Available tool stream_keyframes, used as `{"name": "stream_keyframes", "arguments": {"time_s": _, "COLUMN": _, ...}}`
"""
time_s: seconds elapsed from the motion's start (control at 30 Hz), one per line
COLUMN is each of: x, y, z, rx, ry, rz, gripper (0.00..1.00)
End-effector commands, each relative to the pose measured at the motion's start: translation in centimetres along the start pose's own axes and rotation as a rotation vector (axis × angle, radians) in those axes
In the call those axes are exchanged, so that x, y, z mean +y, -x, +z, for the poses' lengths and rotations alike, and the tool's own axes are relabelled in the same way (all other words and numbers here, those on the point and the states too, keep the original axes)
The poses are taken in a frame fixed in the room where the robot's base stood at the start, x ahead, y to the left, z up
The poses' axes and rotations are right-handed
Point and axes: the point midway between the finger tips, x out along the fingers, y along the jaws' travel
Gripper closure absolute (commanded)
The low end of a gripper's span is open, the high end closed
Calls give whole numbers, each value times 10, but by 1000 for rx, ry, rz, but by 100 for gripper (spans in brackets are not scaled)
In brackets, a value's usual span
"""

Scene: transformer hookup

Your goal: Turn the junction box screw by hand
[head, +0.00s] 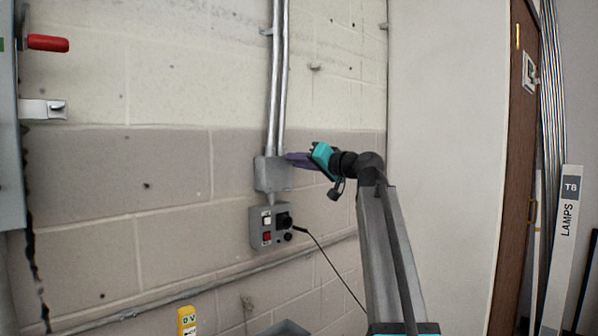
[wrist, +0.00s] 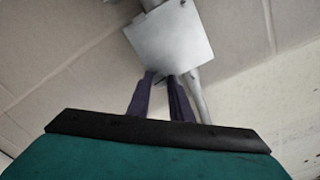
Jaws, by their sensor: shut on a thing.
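The grey junction box (head: 272,174) is on the block wall, where the metal conduits come down to it. It also shows in the wrist view (wrist: 172,42), with its flat cover near my fingertips. My gripper (head: 289,157) has a teal body and dark purple fingers and reaches the box's upper right edge from the right. In the wrist view the fingers of my gripper (wrist: 165,77) come close together at the cover's near edge. They are shut on the junction box screw, which is too small and covered to make out.
Below the box is a grey control box (head: 262,238) with a white and a red button and a black plug whose cable (head: 335,268) hangs down right. A yellow tester (head: 187,321) is at the bottom. A red-handled panel (head: 12,150) stands left.

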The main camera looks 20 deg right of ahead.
Motion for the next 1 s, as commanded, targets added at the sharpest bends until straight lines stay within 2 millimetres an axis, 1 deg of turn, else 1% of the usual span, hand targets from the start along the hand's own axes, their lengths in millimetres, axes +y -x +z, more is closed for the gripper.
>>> {"name": "stream_keyframes", "arguments": {"time_s": 0.03, "x": 3, "y": -1, "z": 3, "rx": 0, "ry": 44, "rz": 0, "gripper": 100}}
{"name": "stream_keyframes", "arguments": {"time_s": 1.0, "x": 4, "y": -1, "z": 1, "rx": 0, "ry": 961, "rz": 1, "gripper": 100}}
